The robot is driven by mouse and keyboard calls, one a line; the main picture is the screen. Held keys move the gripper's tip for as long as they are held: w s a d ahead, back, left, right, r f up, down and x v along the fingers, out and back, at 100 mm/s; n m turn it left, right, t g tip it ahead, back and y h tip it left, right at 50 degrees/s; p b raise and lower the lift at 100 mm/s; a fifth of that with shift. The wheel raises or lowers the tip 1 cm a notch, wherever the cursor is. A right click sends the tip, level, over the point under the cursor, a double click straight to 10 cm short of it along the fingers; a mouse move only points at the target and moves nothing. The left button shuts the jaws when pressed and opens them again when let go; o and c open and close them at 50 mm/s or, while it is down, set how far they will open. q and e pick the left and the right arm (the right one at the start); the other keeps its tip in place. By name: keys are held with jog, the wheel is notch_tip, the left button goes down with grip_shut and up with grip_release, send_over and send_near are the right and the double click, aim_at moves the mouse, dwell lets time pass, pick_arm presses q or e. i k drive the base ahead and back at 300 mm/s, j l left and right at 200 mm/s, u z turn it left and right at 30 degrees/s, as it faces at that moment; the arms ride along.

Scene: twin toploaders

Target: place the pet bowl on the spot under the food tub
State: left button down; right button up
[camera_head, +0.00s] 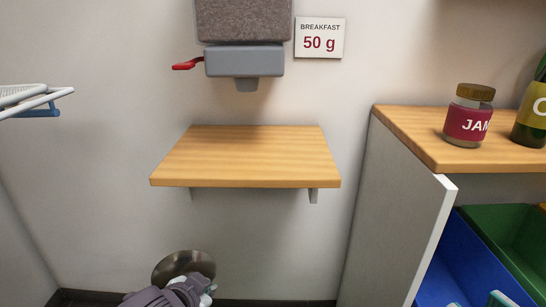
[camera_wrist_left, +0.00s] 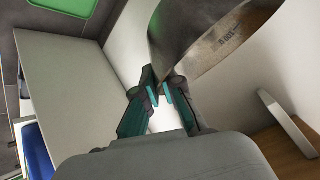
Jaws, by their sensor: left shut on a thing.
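The pet bowl (camera_head: 176,264) is shiny metal and shows low in the head view, below the shelf and near the wall. My left gripper (camera_head: 209,291) is shut on its rim. In the left wrist view the bowl (camera_wrist_left: 205,35) rises tilted above the closed fingers (camera_wrist_left: 160,92), with small markings on its side. The food tub (camera_head: 244,62) is on the wall, with a grey spout and a red lever. The spot under it is the bare wooden shelf (camera_head: 247,157). Teal fingertips of my right gripper (camera_head: 478,301) show at the bottom right, spread apart and empty.
A cabinet at the right has a wooden top (camera_head: 410,129) with a jam jar (camera_head: 467,118) and a green-yellow jar (camera_head: 532,118). Blue (camera_head: 465,250) and green bins (camera_head: 505,235) sit inside. A white rack (camera_head: 30,100) juts in at left. Brackets (camera_head: 313,196) support the shelf.

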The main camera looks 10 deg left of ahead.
aim_at(250, 149)
jog(key=k+l+z, duration=0.15)
jog(key=k+z, duration=0.25)
jog(key=k+l+z, duration=0.25)
jog(key=z, duration=0.15)
